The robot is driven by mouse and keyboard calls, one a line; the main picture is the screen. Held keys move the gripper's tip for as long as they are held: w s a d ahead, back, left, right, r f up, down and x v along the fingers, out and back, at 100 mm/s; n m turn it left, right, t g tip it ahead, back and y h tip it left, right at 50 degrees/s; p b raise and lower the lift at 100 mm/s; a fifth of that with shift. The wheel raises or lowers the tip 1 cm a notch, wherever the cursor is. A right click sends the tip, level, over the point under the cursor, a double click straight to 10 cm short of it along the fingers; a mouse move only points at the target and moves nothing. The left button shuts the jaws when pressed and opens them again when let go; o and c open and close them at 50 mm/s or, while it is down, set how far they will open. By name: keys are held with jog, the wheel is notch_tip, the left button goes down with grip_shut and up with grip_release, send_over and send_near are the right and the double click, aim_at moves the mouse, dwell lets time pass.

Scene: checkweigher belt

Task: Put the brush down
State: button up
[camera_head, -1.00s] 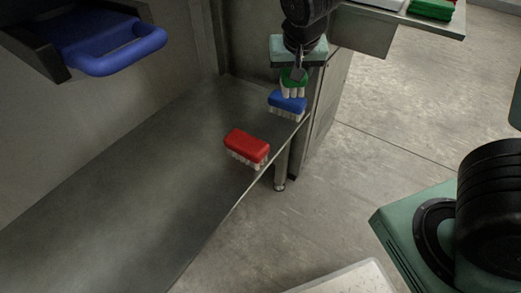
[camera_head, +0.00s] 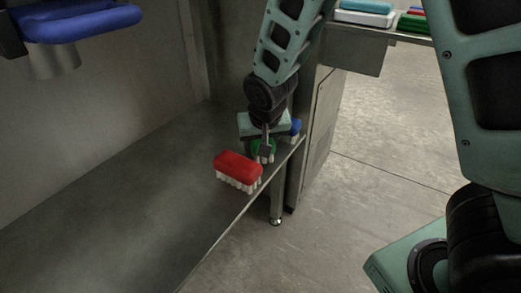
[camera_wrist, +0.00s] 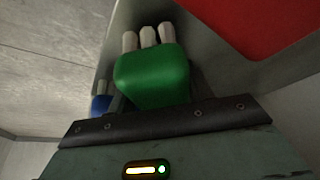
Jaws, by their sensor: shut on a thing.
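My gripper (camera_head: 266,142) is shut on the green brush (camera_head: 258,150), between the red and blue brushes on the grey metal surface (camera_head: 130,200). In the wrist view the green brush (camera_wrist: 152,75) fills the middle, with pale bristles at its far end. I cannot tell whether its bristles touch the surface. The red brush (camera_head: 238,165) stands bristles down near the surface's right edge, just left of the green one. The blue brush (camera_head: 296,126) is behind to the right, partly hidden by my gripper. In the wrist view, red (camera_wrist: 265,22) fills the top right and a bit of blue (camera_wrist: 100,103) shows left.
A blue handle-like part (camera_head: 80,22) sticks out at the upper left. A shelf (camera_head: 385,28) at the upper right holds light-blue, white and green items. The surface left and front of the red brush is clear; its right edge drops to the floor.

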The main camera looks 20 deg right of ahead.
jog(key=shift+f, duration=0.6)
jog(key=shift+f, duration=0.1)
